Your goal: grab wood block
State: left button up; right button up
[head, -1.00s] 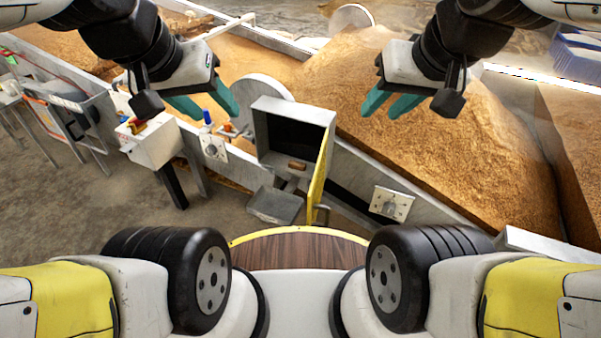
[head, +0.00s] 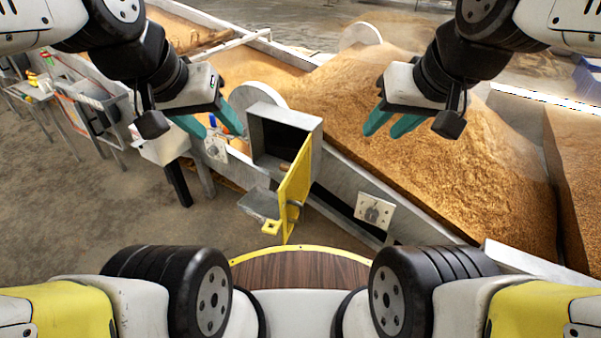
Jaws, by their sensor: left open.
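The wood block (head: 285,166) is a small brown piece at the lower opening of a grey metal box (head: 258,136). It is partly hidden by the box's open yellow door (head: 296,187). My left gripper (head: 219,124) has teal fingers spread apart and empty, above and to the left of the box in the picture. My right gripper (head: 384,129) also has its teal fingers apart and empty, in front of the grain pile to the right of the box. Neither gripper touches the block.
A grey tray (head: 258,204) juts out below the box. A large grain heap (head: 450,180) lies behind a grey trough wall with a switch plate (head: 374,209). A control box (head: 162,147) stands at left. The floor at lower left is clear.

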aim_at(284, 168)
jog(key=i+j+z, duration=0.15)
jog(key=j, duration=0.55)
jog(key=i+j+z, duration=0.15)
jog(key=j, duration=0.6)
jog(key=j+z, duration=0.15)
jog(key=j, duration=0.6)
jog(key=i, duration=0.35)
